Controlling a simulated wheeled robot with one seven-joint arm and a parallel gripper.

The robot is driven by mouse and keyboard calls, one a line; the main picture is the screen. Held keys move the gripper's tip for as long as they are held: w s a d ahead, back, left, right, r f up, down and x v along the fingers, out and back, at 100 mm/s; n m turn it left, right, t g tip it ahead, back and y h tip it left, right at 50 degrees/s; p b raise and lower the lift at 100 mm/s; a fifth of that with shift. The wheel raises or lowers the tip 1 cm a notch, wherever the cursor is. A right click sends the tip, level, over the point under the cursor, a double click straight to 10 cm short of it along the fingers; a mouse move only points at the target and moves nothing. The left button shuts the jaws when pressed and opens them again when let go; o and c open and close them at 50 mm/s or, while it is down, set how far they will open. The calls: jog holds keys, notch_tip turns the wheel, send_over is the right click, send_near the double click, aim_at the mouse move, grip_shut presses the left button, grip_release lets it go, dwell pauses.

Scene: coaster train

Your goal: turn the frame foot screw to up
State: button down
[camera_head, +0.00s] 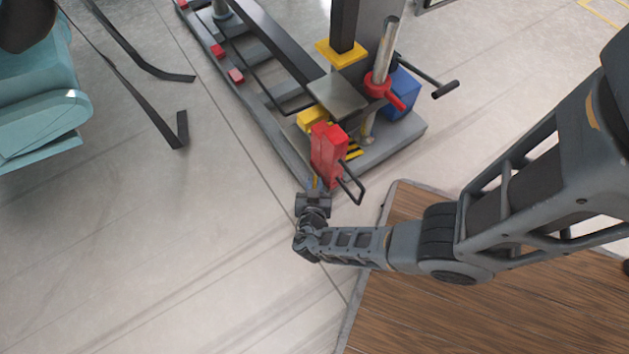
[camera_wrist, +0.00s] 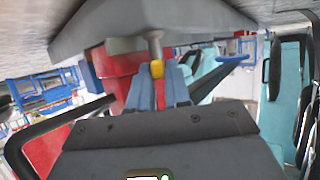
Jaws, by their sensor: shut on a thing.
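The frame foot screw shows in the wrist view as a short metal stem with a yellow part (camera_wrist: 157,69) at its end, by the grey frame base (camera_wrist: 190,20). My gripper (camera_wrist: 160,92) has its two blue-grey fingers close together on either side of a narrow red strip, right at the yellow part. In the head view my gripper (camera_head: 314,193) is at the near corner of the frame base (camera_head: 395,150), just below a red block (camera_head: 326,150). A little yellow shows at the fingertips there. The exact grip and the screw's turn angle are hidden.
A black bar handle (camera_head: 352,188) sticks out beside the red block, close to my gripper. A wooden platform (camera_head: 450,310) lies at the lower right. A teal seat (camera_head: 40,110) with black straps stands at the left. Bare floor is free at the lower left.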

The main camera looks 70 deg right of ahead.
dwell(0.3)
jog(key=shift+s+n+t+y, duration=0.2)
jog(key=shift+n+t+y, duration=0.5)
jog(key=shift+n+t, duration=0.45)
jog(key=shift+s+d+n+t+y, duration=0.1)
jog(key=shift+n+t+y, duration=0.6)
jog(key=shift+n+t, duration=0.2)
jog(key=shift+s+d+n+t+y, duration=0.1)
jog(key=shift+n+t+y, duration=0.65)
jog(key=shift+n, duration=0.2)
jog(key=c, duration=1.4)
grip_release()
jog(key=shift+c, duration=0.2)
jog(key=shift+t, duration=0.3)
